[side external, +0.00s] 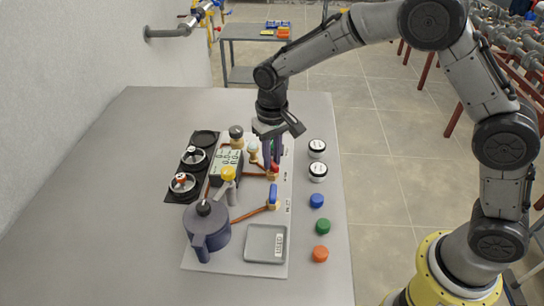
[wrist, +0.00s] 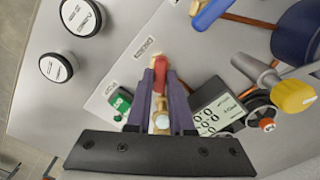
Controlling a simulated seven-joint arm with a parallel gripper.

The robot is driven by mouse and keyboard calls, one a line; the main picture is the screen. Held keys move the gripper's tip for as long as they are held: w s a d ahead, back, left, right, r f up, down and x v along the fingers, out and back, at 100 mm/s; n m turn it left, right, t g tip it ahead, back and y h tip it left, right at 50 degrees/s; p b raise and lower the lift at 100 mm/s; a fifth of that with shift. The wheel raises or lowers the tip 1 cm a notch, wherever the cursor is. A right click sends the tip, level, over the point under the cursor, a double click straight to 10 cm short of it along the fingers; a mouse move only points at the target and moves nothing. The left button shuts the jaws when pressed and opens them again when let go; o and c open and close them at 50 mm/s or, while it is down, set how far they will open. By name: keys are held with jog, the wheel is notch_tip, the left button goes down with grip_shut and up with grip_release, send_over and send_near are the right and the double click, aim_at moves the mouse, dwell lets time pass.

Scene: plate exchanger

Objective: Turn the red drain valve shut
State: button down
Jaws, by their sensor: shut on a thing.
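The red drain valve (side external: 273,170) sits on the white board at the end of a copper-coloured pipe, with its red handle (wrist: 160,74) between my purple fingertips in the wrist view. My gripper (side external: 273,162) points down over the valve and is shut on this handle. The handle runs lengthwise between the fingers. Its brass body lies partly hidden between them. A label (wrist: 143,46) is beside the valve. The fingers cover part of the handle in the side view, so its angle to the pipe is hard to tell.
A blue-handled valve (side external: 273,194) stands nearer the front, and a green one (wrist: 121,104) is beside my fingers. A grey display (side external: 226,165), yellow knob (side external: 228,173) and dark pot (side external: 207,234) stand left. Loose caps and black-and-white discs (side external: 317,148) line the right.

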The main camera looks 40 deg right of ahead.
aim_at(273, 161)
jog(key=m, duration=0.3)
jog(key=shift+r+m, duration=0.1)
jog(key=shift+m, duration=2)
jog(key=c, duration=0.8)
grip_release()
notch_tip(273, 161, up, 14)
jog(key=shift+d, duration=0.15)
